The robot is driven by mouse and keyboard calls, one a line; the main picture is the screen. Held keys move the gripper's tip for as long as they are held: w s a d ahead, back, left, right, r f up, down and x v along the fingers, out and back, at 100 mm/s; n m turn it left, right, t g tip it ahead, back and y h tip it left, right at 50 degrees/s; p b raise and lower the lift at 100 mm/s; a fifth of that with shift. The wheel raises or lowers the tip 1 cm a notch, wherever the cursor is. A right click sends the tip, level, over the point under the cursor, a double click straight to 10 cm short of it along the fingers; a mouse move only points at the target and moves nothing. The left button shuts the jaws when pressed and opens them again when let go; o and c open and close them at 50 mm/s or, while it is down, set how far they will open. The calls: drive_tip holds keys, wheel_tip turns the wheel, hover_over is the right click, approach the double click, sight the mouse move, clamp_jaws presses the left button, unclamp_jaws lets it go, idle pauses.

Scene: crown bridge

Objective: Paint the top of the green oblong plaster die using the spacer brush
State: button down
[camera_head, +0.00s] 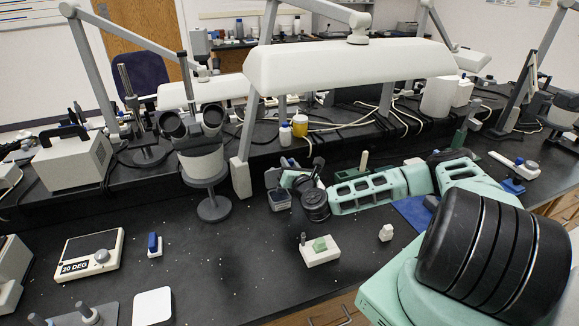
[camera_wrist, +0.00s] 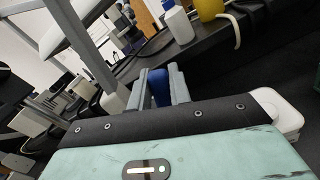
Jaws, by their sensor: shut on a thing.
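A green plaster die (camera_head: 320,245) sits on a white base (camera_head: 322,257) at the front middle of the black bench in the head view. A short dark peg (camera_head: 303,239) stands at the base's left end. My gripper (camera_wrist: 161,82) is shut on a blue thing (camera_wrist: 160,92), seen between its two grey fingers in the wrist view. It is probably the spacer brush; its tip cannot be made out. In the head view my gripper is behind the die, partly hidden by my wrist, and apart from the die. The die is out of the wrist view.
A small white block (camera_head: 386,234) stands right of the die. A grey microscope-like stand (camera_head: 213,208) and a long white lamp (camera_head: 345,68) are behind. A device marked 20 DEG (camera_head: 88,256) and a blue-topped item (camera_head: 153,245) lie left. The bench between is clear.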

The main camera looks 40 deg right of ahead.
drive_tip(key=shift+r+p, duration=1.25)
drive_tip(key=shift+r, duration=1.45)
drive_tip(key=s+a+f+n+y, duration=0.1)
drive_tip(key=s+a+f+y, duration=0.1)
drive_tip(key=s+a+f, duration=0.2)
drive_tip(key=s+a+f+n+y, duration=0.2)
drive_tip(key=s+a+f+y, duration=0.1)
drive_tip(key=s+a, duration=0.7)
drive_tip(key=s+f, duration=0.1)
drive_tip(key=s, duration=0.2)
drive_tip(key=shift+t, duration=0.3)
drive_tip(key=shift+s, duration=0.15)
